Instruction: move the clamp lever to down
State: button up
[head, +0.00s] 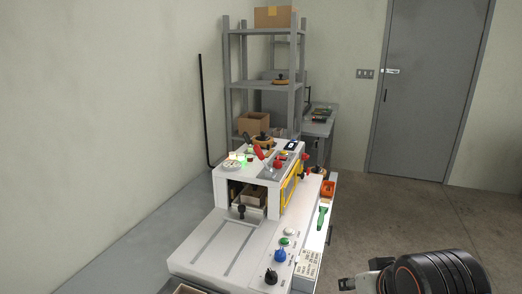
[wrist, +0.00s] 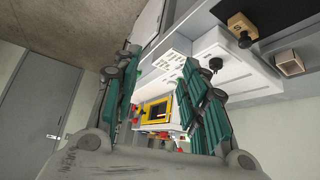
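The white box-forming machine (head: 225,245) stands left of my arm in the head view. A red-handled lever (head: 259,154) rises from a grey plate on its top, tilted up and to the left; it looks like the clamp lever, but I cannot be sure. A second red handle (head: 304,161) shows at the machine's right side. My gripper (wrist: 160,68) is open and empty in the wrist view, its teal-padded fingers wide apart. The machine's yellow-framed window (wrist: 158,112) shows beyond and between them. In the head view my arm is at the bottom right, apart from the machine.
The front panel carries a blue knob (head: 280,255), a black knob (head: 271,276) and a green button (head: 287,241). Grey shelves (head: 228,75) stand behind; the floor at right is clear.

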jog(key=w+d+r+m+t+h+p, duration=0.1)
jog(key=w+r+m+t+h+p, duration=0.3)
jog(key=w, duration=1)
jog(key=w+d+r+n+g+h+p, duration=0.15)
jog(key=w+r, duration=0.45)
jog(key=w, duration=0.8)
jog(key=n+t+p, duration=0.3)
jog(key=n+t, duration=0.1)
jog(key=t, duration=0.3)
send_near(257, 152)
jog(key=shift+h, duration=0.45)
jog(key=b+x, duration=0.1)
jog(key=x, duration=0.2)
jog(key=b+x, duration=0.1)
jog(key=x, duration=0.3)
jog(key=b+x, duration=0.1)
jog(key=x, duration=0.3)
jog(key=shift+w+a+f, duration=0.1)
jog(key=shift+w+a, duration=0.1)
grip_shut()
